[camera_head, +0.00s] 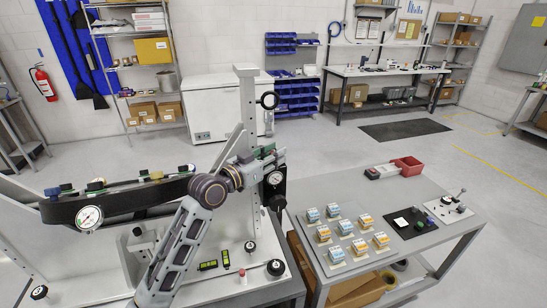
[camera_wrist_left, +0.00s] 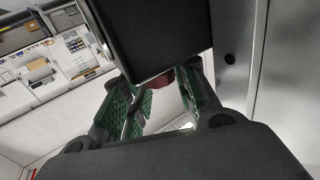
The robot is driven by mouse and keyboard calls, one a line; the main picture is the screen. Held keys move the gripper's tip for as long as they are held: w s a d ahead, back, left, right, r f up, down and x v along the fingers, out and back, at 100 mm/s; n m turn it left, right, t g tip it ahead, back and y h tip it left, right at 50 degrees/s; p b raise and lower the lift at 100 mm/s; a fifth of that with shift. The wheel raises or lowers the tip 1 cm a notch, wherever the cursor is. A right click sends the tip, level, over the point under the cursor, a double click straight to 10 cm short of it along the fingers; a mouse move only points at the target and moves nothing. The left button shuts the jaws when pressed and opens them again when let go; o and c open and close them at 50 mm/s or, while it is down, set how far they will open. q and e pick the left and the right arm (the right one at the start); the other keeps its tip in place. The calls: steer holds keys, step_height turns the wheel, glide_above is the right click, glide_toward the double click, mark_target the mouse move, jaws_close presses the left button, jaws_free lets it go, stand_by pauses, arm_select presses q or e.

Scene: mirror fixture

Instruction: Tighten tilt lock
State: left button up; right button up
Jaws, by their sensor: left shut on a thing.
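A long curved black beam (camera_head: 120,200) lies across the left side and carries a white dial gauge (camera_head: 88,217). A second dial (camera_head: 275,178) sits on a black block below my left gripper (camera_head: 268,153). In the left wrist view, my left gripper (camera_wrist_left: 162,98) has its green-padded fingers around a dark red part (camera_wrist_left: 188,80), mostly hidden behind a black block (camera_wrist_left: 150,38). I cannot tell for certain that this part is the tilt lock. My right gripper is not in view.
Shelves, a white chest and a workbench stand along the back.

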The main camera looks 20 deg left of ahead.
arm_select(q)
steer(key=shift+r+h+b, duration=0.1)
steer(key=shift+h+b, duration=0.2)
steer(key=o, duration=1)
steer(key=shift+d, duration=0.1)
stand_by(0.5)
steer(key=shift+y+p, duration=0.5)
steer(key=shift+p, duration=0.15)
steer(key=shift+n+t+y+p, duration=0.4)
steer(key=shift+n+y+p, duration=0.2)
steer(key=shift+y, duration=0.1)
